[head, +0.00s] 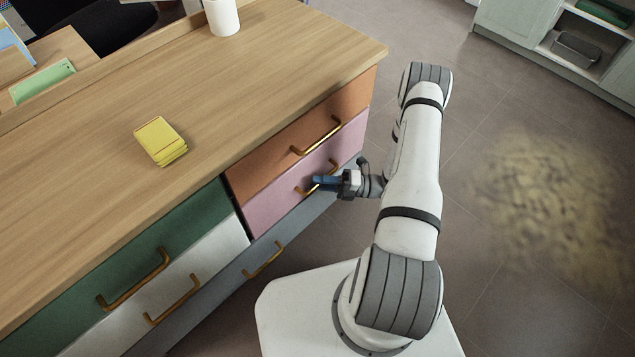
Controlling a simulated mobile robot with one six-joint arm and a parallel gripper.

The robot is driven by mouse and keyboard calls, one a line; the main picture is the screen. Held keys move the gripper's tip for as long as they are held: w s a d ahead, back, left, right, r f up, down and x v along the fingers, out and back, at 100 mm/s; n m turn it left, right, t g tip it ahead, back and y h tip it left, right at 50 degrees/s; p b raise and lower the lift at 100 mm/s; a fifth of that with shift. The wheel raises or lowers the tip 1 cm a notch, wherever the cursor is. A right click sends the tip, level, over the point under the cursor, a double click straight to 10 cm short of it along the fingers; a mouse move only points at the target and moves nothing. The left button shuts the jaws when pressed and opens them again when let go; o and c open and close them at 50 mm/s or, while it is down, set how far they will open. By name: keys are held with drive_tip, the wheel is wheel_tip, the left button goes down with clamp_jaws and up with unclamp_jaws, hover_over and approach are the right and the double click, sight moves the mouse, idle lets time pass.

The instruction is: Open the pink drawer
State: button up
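The pink drawer (268,205) is in the right column of the wooden desk, below an orange drawer (285,137). Its front looks flush with its neighbours. Its brass handle (302,190) is partly covered by my gripper (318,183).
A grey drawer (264,258) lies below, and green (150,262) and white (185,290) drawers are at the left, all with brass handles. Floor (500,230) at the right is clear.

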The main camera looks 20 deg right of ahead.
drive_tip(key=shift+a, duration=0.35)
drive_tip(key=shift+c, duration=0.4)
clamp_jaws()
